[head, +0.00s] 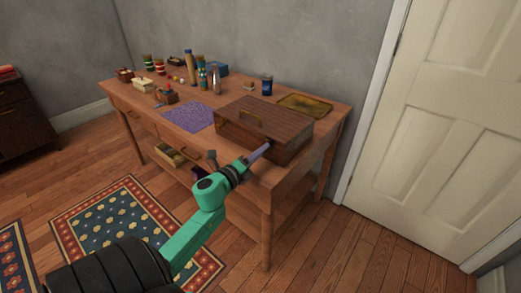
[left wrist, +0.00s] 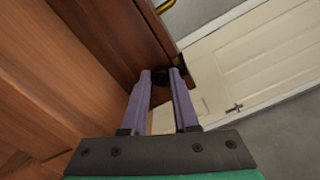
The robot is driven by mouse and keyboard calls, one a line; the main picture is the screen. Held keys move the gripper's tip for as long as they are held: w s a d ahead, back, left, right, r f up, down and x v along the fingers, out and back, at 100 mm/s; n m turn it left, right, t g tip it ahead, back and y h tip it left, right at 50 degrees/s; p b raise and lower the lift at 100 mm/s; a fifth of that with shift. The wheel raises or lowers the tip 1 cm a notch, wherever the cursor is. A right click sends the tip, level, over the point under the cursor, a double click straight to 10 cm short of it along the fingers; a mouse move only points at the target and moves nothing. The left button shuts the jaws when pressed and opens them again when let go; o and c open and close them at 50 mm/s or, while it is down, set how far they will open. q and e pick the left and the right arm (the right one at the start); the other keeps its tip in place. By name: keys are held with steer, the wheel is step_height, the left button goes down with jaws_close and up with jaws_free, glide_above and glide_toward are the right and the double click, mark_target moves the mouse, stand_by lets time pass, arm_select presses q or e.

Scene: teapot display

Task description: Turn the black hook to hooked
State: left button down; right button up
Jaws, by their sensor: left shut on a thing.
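A dark brown wooden box (head: 290,151) with a brass handle on its lid stands at the right end of the wooden table; its lid looks closed. My left gripper (head: 267,147) reaches the box's front face. In the left wrist view its purple fingers (left wrist: 160,80) are close together at the black hook (left wrist: 161,75) on the dark wood, shut on it. The hook is mostly hidden between the fingertips, so its angle cannot be told. In the head view the hook is too small to make out. My right gripper is in neither view.
Bottles and small boxes fill the far left. A white door (head: 430,130) is at right.

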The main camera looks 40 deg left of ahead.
arm_select(q)
steer(key=shift+n, duration=0.3)
steer(key=c, duration=0.7)
jaws_free()
steer(key=s+b, duration=0.1)
steer(key=s, duration=1.3)
steer(key=shift+s+d, duration=0.15)
steer(key=shift+s, duration=0.15)
